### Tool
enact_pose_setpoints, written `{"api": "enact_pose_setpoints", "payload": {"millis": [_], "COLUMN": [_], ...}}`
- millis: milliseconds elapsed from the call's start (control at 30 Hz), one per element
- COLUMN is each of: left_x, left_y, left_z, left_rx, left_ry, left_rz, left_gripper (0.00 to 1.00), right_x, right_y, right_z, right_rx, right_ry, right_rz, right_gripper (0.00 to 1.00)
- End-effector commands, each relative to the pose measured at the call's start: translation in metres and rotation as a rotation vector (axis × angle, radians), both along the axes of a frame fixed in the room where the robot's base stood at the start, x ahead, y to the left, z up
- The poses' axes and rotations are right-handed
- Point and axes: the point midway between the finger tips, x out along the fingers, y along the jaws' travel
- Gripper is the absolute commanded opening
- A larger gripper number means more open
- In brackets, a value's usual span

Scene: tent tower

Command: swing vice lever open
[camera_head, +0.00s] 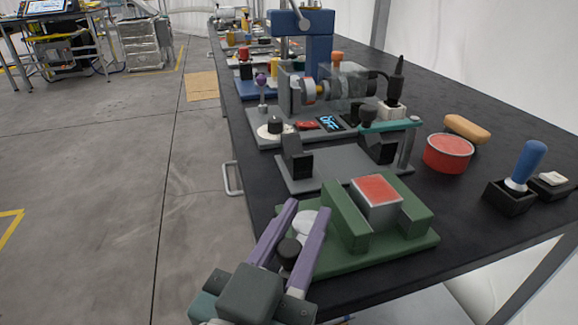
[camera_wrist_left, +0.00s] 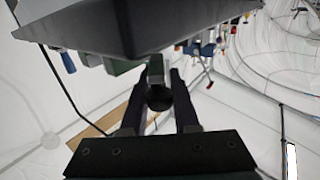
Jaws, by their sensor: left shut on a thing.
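The vice is a green fixture (camera_head: 412,247) at the near end of the dark bench. Its raised green jaws stand around a grey block with a red top (camera_head: 377,190). The vice lever shows as a dark round knob (camera_head: 289,250) at its left side, with a white round part just beyond it. My left gripper (camera_head: 308,210), with purple fingers, is shut on the lever knob, one finger on each side. The knob also shows between the fingers in the left wrist view (camera_wrist_left: 160,98). The rest of the lever is hidden. My right gripper is not in view.
Behind the vice is a grey fixture (camera_head: 325,168) with black blocks. A red round tub (camera_head: 448,153), an orange-brown block (camera_head: 467,128) and a blue-handled joystick (camera_head: 528,165) stand to the right. More devices line the bench behind.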

Motion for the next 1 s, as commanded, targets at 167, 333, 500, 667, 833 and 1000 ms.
{"api": "enact_pose_setpoints", "payload": {"millis": [167,333,500,667,833,1000], "left_x": [0.000,0.000,0.000,0.000,0.000,-0.013], "left_y": [-0.001,-0.001,-0.001,0.000,0.000,0.006], "left_z": [0.000,0.000,0.000,0.000,0.000,0.000], "left_rx": [0.000,0.000,0.000,0.000,0.000,0.001], "left_ry": [-0.001,-0.001,-0.001,0.000,0.000,0.002], "left_rz": [-0.001,-0.001,0.000,0.000,0.001,0.001], "left_gripper": [0.00,0.00,0.48,0.59,0.59,0.59], "right_x": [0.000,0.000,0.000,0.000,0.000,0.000], "right_y": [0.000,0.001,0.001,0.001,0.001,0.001], "right_z": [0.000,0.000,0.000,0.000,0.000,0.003], "right_rx": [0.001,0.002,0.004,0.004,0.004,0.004], "right_ry": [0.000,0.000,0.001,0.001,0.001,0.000], "right_rz": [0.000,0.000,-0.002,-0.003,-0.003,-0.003], "right_gripper": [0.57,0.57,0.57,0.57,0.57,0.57]}}
